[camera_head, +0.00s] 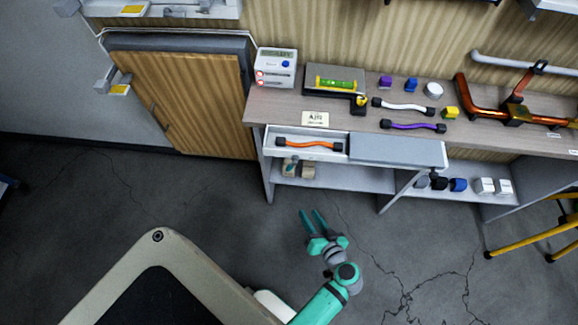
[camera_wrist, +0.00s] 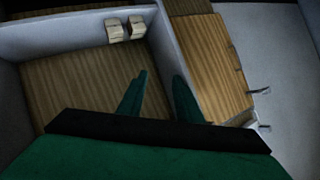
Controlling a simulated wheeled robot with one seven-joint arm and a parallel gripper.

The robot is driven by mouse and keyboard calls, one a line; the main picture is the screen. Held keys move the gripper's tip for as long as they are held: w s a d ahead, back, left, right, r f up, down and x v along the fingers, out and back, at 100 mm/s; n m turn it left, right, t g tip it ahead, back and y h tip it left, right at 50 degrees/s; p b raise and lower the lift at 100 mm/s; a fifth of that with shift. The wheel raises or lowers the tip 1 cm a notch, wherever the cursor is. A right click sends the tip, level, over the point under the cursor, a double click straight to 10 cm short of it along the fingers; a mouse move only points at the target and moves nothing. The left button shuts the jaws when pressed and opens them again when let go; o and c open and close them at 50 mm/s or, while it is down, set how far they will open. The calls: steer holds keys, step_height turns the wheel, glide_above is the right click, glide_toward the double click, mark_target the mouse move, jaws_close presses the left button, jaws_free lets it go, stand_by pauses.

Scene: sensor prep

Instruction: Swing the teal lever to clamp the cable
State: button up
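I cannot make out the teal lever for sure. A small beige and teal-tinted piece (camera_head: 290,166) stands on the lower shelf, with a beige block (camera_head: 308,171) beside it. Two beige blocks also show in the wrist view (camera_wrist: 115,30). An orange cable (camera_head: 308,144) with black ends lies in the white tray (camera_head: 268,141) below the bench top. A white cable (camera_head: 403,106) and a purple cable (camera_head: 412,126) lie on the bench. My teal gripper (camera_head: 312,218) is in front of the shelf, apart from everything. Its fingers (camera_wrist: 158,92) are spread, with nothing between them.
A wooden cabinet door (camera_head: 185,100) stands at left. A yellow stool (camera_head: 540,237) is at right. The floor before the bench is clear.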

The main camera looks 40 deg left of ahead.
steer(key=w+a+r+n+g+y, duration=0.2)
steer(key=w+r+n+y, duration=0.2)
steer(key=r, duration=0.2)
steer(key=n+g+y, duration=0.3)
steer(key=n+g, duration=0.1)
steer(key=n, duration=0.1)
glide_toward(290, 168)
steer(key=f, duration=0.1)
steer(key=a, duration=1)
steer(key=shift+w+a+f, duration=0.15)
steer(key=shift+w+a, duration=0.1)
steer(key=shift+w, duration=0.05)
jaws_close()
